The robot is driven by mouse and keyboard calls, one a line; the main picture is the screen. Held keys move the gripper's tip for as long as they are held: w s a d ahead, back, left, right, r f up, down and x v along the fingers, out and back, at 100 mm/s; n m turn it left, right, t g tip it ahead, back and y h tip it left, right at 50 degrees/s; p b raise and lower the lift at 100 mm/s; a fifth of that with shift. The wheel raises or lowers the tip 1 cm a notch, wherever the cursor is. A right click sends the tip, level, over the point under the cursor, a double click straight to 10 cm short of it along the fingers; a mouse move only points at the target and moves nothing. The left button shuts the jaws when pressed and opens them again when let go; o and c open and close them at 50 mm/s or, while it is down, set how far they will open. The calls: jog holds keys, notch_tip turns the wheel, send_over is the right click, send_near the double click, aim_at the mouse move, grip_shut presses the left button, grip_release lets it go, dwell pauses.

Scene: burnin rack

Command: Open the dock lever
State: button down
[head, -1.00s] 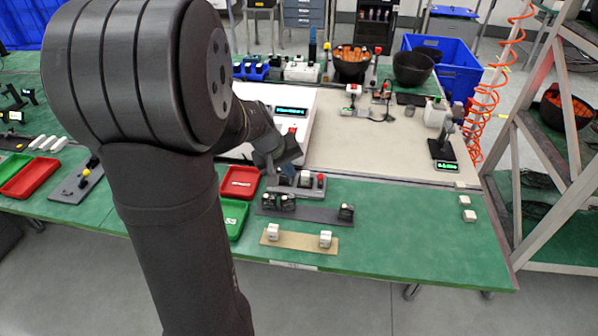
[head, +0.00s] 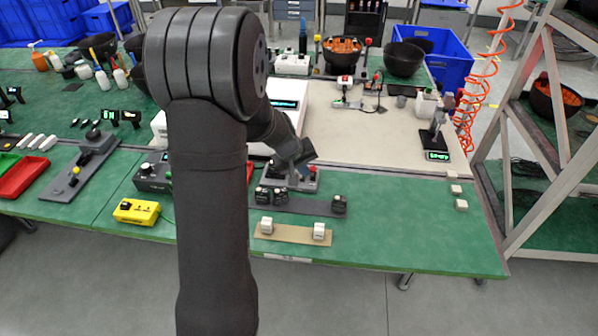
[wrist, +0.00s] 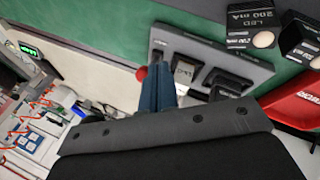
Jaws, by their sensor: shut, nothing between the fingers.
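The grey dock plate (head: 304,188) lies on the green table just beyond the strip with black blocks. A red ball knob (head: 312,171), which looks like the end of the dock lever, shows at its right side. My gripper (head: 300,165) is low over the dock, partly hidden by my own arm. In the wrist view, its blue fingers (wrist: 158,78) are shut and empty over the dock plate (wrist: 235,62). The red knob (wrist: 141,74) is just left of the fingertips; I cannot tell whether they touch. Black sockets (wrist: 220,82) sit to the right. The lever's shaft is mostly hidden.
Black blocks marked LED 200 mA (wrist: 250,32) stand close to the dock. A tan strip with white cubes (head: 319,231) lies nearer. The table right of the dock (head: 400,205) is clear.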

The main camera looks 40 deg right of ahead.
jog(key=shift+w, duration=0.1)
dwell(0.3)
jog(key=shift+w+d+r+g, duration=0.1)
jog(key=shift+d+r+g, duration=0.05)
jog(key=shift+g, duration=0.15)
jog(key=shift+w+d+r+g+y, duration=0.2)
jog(key=shift+d+g+y, duration=0.1)
jog(key=shift+y, duration=0.2)
jog(key=shift+w+d+r+g+y, duration=0.1)
jog(key=shift+w+d+g+y, duration=0.15)
jog(key=shift+w+g+y, duration=0.15)
jog(key=w+d+g+y, duration=0.2)
jog(key=shift+r+n+y, duration=0.25)
jog(key=shift+n+y, duration=0.05)
jog(key=shift+n, duration=0.1)
jog(key=shift+r, duration=0.15)
jog(key=shift+r, duration=0.65)
